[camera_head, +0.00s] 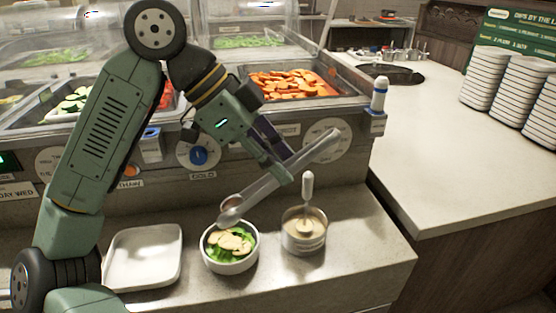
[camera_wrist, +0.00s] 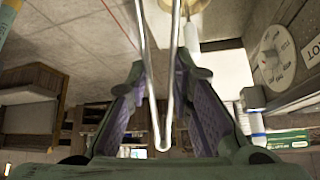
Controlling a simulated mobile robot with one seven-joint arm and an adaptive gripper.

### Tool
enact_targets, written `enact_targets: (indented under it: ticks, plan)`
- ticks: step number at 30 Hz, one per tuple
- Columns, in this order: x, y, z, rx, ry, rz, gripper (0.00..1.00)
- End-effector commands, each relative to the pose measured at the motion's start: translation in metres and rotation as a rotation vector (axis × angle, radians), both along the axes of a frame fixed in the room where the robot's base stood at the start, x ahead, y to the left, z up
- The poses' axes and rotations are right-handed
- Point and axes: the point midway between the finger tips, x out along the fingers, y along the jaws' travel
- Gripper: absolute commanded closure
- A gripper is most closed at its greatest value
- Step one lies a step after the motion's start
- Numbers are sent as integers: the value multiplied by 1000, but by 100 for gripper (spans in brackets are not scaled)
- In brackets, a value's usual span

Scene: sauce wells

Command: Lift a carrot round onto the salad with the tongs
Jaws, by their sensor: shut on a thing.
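My gripper (camera_head: 277,160) is shut on the metal tongs (camera_head: 318,150), which slant down to the left. In the wrist view the tongs (camera_wrist: 153,95) run between the purple pads of my gripper (camera_wrist: 160,66). The tong tips are just above the salad (camera_head: 219,253), green leaves topped with pale slices, in a white bowl (camera_head: 232,267). A small brownish-pink round shape (camera_head: 232,201) shows at the tips; I cannot tell if it is a carrot round held there. Many orange carrot pieces (camera_head: 290,84) lie in a pan in the counter behind.
A metal pot (camera_head: 304,243) with beige sauce and a white-handled ladle (camera_head: 307,188) stands right of the bowl. An empty white square plate (camera_head: 143,257) lies to the left. The raised counter front with knobs is close behind. Stacked plates (camera_head: 487,78) stand far right.

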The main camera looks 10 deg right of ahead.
Motion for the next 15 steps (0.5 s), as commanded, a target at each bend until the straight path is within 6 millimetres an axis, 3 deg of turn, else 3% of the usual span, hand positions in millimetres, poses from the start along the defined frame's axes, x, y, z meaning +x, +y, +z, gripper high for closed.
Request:
enact_targets:
  ticks: [2,3,15]
  plan:
    - [0,0,0,0,0,0,100]
    - [0,0,0,0,0,0,79]
    - [0,0,0,0,0,0,79]
